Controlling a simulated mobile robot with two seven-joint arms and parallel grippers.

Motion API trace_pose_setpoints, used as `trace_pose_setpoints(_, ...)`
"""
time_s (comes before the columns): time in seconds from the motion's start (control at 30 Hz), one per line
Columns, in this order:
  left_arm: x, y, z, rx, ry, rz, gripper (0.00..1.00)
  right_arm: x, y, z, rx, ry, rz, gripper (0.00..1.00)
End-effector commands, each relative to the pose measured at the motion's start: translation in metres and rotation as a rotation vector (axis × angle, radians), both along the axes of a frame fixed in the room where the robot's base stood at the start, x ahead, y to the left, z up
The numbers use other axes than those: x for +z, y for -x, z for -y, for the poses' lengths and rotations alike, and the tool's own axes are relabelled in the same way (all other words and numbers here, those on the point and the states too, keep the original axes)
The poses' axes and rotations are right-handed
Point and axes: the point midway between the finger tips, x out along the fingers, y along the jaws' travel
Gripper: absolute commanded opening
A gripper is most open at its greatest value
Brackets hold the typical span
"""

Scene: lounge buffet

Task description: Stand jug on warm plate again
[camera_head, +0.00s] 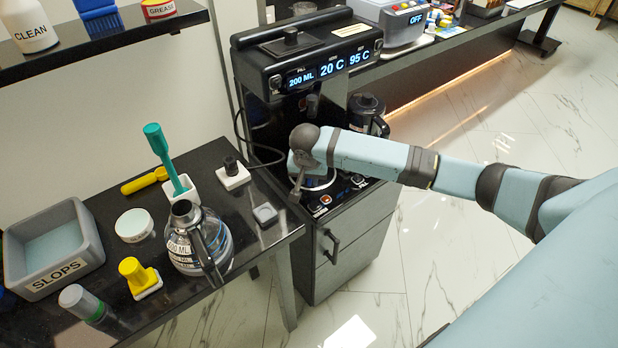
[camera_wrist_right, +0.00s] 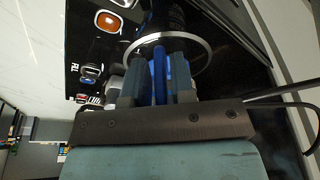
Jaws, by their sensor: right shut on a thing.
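A clear jug (camera_head: 215,239) with ML markings and a dark handle stands upright on the left black counter. A second, dark jug (camera_head: 367,115) stands at the right side of the drinks machine. My right gripper (camera_head: 299,186) is low at the front of the machine, over a round silver-rimmed plate (camera_head: 317,181). In the right wrist view my right gripper (camera_wrist_right: 159,80) is shut on a thin blue upright piece (camera_wrist_right: 159,58), beside the silver ring (camera_wrist_right: 205,45). I cannot tell what the blue piece belongs to. My left gripper is out of view.
The machine (camera_head: 305,60) shows 200 ML, 20 C and 95 C. The counter also holds a grey SLOPS bin (camera_head: 88,262), a teal-handled tool (camera_head: 160,150), a yellow-knobbed tool (camera_head: 137,275) and a white round tub (camera_head: 134,225). Open floor lies to the right.

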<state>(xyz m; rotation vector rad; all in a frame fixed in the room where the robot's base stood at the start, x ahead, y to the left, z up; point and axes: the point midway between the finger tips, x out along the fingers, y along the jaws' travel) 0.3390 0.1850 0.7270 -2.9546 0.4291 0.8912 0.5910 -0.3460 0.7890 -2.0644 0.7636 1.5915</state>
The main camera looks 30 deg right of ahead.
Motion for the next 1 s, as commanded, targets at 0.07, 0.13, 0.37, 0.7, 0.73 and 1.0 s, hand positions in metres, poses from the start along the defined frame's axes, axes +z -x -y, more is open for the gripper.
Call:
trace_pose_setpoints(0.07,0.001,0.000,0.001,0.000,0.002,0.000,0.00,0.001,-0.001,0.000,0.001,-0.001,0.002,0.00)
trace_pose_setpoints(0.13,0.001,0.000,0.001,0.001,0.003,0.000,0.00,0.001,-0.001,0.000,0.001,-0.001,0.002,0.00)
trace_pose_setpoints(0.37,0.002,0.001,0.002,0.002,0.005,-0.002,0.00,-0.002,0.000,0.000,0.000,-0.001,0.001,0.35)
trace_pose_setpoints(0.7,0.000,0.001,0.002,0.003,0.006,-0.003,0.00,-0.001,-0.001,0.000,0.000,0.000,0.001,0.49)
trace_pose_setpoints(0.73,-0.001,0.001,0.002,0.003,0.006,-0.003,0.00,0.000,-0.001,0.000,0.000,0.000,0.001,0.49)
trace_pose_setpoints(1.0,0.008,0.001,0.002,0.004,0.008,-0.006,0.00,0.042,0.007,-0.007,0.001,-0.002,0.004,0.49)
